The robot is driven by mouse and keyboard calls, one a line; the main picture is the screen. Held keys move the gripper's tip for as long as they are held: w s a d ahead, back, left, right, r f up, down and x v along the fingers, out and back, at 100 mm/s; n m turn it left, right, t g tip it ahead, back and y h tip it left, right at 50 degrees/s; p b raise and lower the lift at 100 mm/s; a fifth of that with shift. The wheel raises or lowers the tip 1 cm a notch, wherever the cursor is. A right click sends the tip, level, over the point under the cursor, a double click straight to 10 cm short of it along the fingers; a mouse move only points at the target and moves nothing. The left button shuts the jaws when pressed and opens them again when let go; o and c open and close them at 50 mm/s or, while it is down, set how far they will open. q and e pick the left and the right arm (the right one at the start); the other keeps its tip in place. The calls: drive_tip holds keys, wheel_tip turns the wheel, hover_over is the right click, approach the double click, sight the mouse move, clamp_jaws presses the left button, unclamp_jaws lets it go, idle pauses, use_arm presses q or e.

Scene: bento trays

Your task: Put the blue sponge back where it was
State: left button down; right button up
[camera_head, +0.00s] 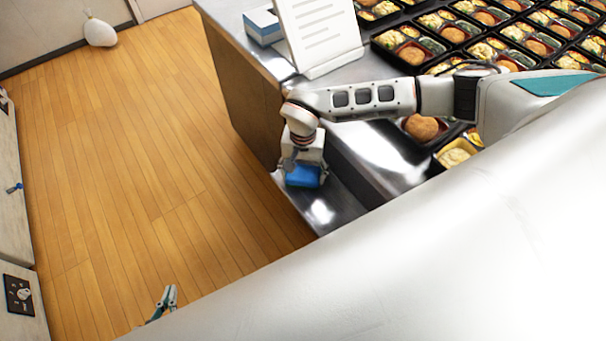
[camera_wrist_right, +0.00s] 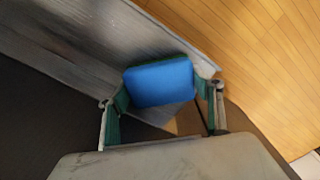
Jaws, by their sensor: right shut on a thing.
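The blue sponge (camera_head: 303,176) is at the left end of the low metal ledge in the head view. My right gripper (camera_head: 304,180) comes down over it and is shut on it. In the right wrist view the sponge (camera_wrist_right: 162,83) sits between the two green-padded fingers (camera_wrist_right: 160,97), with the grey metal surface beyond it. I cannot tell whether the sponge touches the ledge. My left gripper (camera_head: 168,298) shows only in part at the bottom of the head view, over the wooden floor; its opening is unclear.
The metal counter (camera_head: 372,158) holds many filled bento trays (camera_head: 405,50) at the back right. A white stand with a printed sheet (camera_head: 320,30) and a blue and white box (camera_head: 262,26) stand near the counter's left edge. The wooden floor (camera_head: 150,130) at left is open.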

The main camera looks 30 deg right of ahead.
sight(303, 173)
drive_tip(key=shift+f, duration=0.35)
drive_tip(key=shift+f, duration=0.15)
drive_tip(key=o, duration=1.1)
drive_tip(key=shift+c, duration=0.2)
wheel_tip(303, 173, up, 7)
drive_tip(key=shift+r, duration=0.45)
